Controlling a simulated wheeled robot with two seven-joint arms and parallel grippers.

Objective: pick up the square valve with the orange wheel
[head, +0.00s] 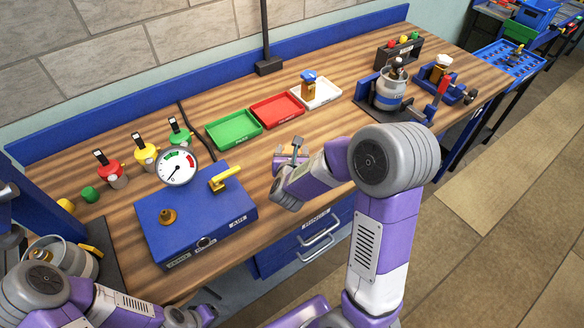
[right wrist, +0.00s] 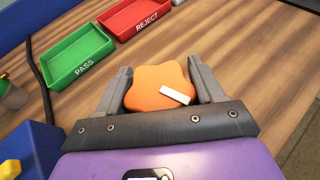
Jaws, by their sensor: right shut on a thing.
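The orange wheel (right wrist: 150,88) of the valve, with a white bar mark on its top, is between the two grey fingers of my right gripper (right wrist: 160,88) in the right wrist view. The fingers are shut on it from both sides. The wheel hides the valve's body below, so its square shape and any gap to the table cannot be told. In the head view my right gripper (head: 288,157) is over the front middle of the bench, and the wheel is not clearly seen. My left arm is at the bottom left; its fingers are not clear.
A green PASS tray (head: 234,128), a red REJECT tray (head: 277,110) and a white tray (head: 325,97) holding a blue-topped part (head: 309,78) line the bench behind the gripper. A blue box (head: 190,222) with a yellow lever (head: 226,177) and a gauge (head: 177,166) stand left.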

